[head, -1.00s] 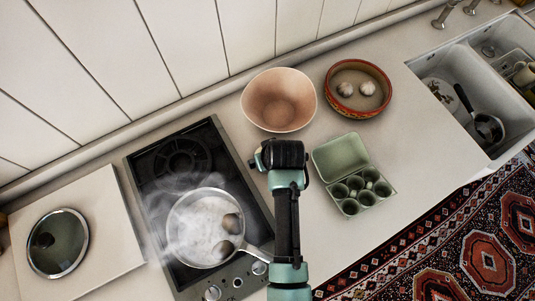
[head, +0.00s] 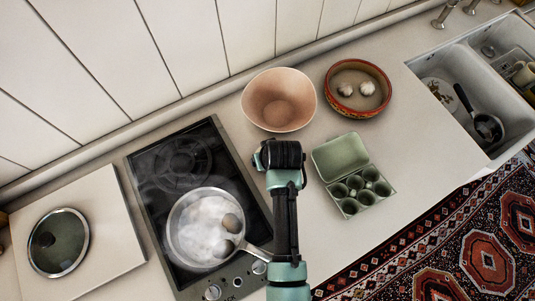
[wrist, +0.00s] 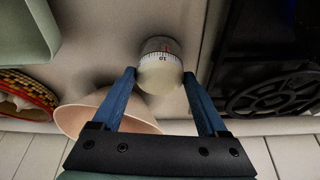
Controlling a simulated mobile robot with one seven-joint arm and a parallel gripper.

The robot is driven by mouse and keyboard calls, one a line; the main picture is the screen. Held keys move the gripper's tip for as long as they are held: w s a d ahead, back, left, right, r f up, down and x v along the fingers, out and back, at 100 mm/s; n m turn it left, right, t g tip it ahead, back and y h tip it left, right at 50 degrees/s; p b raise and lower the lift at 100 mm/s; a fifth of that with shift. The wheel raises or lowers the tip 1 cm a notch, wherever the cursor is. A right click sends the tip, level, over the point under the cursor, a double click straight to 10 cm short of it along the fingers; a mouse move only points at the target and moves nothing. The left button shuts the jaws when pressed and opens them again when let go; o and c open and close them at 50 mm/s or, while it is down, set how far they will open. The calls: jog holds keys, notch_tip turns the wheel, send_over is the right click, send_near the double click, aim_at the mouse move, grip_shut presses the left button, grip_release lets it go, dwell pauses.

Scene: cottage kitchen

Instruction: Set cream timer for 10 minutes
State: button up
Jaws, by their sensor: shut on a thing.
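The cream timer (wrist: 160,80) shows in the wrist view as a small round cap with a white numbered scale ring around it. Numerals that look like 10 and a small red mark show near the middle of the ring. Below the ring is a darker, greyish base. My gripper (wrist: 162,72) has its two blue fingers on either side of the timer's cap, shut on it. In the head view my gripper (head: 279,155) is over the counter between the hob and the green egg box, and it hides the timer.
A steaming pan (head: 178,245) with brown eggs stands on the black hob (head: 150,200) to the left. A pink bowl (head: 278,100) is just behind my gripper. A green egg box (head: 341,157) is close on the right. A red-rimmed dish (head: 358,65) stands at the back.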

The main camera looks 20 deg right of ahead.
jog(key=shift+a+m+h+p, duration=0.1)
jog(key=shift+m+h+p, duration=0.2)
jog(key=shift+m, duration=0.4)
jog(key=o, duration=1.3)
jog(key=shift+r, duration=0.1)
jog(key=b+v, duration=0.1)
jog(key=v, duration=1.1)
jog(key=shift+s+r, duration=0.2)
jog(key=shift+r, duration=0.15)
